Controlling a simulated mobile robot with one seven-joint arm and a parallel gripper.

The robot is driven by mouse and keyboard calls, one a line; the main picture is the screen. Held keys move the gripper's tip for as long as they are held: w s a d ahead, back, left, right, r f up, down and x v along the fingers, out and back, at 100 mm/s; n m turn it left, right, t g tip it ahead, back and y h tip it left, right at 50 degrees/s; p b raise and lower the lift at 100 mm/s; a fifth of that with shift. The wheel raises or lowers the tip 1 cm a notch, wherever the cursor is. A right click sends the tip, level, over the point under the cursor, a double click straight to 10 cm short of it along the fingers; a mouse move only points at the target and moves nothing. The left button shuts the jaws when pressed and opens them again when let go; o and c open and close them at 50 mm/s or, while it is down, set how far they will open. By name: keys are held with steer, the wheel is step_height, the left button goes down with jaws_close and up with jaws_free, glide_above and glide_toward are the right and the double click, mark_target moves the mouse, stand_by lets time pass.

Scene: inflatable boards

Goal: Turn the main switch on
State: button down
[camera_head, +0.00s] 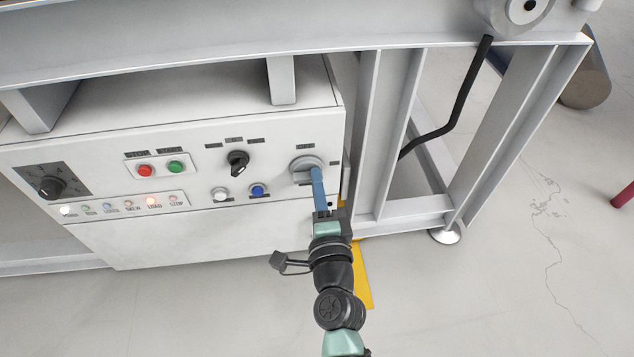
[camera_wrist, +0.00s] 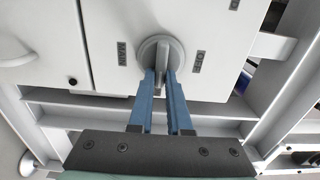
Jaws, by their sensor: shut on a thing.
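The main switch (camera_head: 305,164) is a grey round rotary switch with a raised bar handle, at the right end of the white control panel. In the wrist view the switch (camera_wrist: 161,45) has a label reading MAIN on its left and another, seemingly OFF, on its right. The bar handle points toward my gripper in that view. My gripper (camera_head: 319,182) has blue fingers, one on each side of the handle. It is shut on the handle, and the fingers (camera_wrist: 161,82) hide part of its sides.
The panel (camera_head: 240,160) also bears a black rotary knob (camera_head: 238,161), a red button (camera_head: 145,170), a green button (camera_head: 175,167), a white button (camera_head: 220,194), a blue button (camera_head: 258,190) and a black selector (camera_head: 50,187). Grey frame posts (camera_head: 372,140) stand close to the right.

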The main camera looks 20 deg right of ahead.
stand_by(0.5)
steer(key=c, duration=0.9)
jaws_free()
steer(key=shift+o, duration=0.2)
steer(key=b+v, duration=0.1)
steer(key=v, duration=1.2)
steer(key=shift+b, duration=0.3)
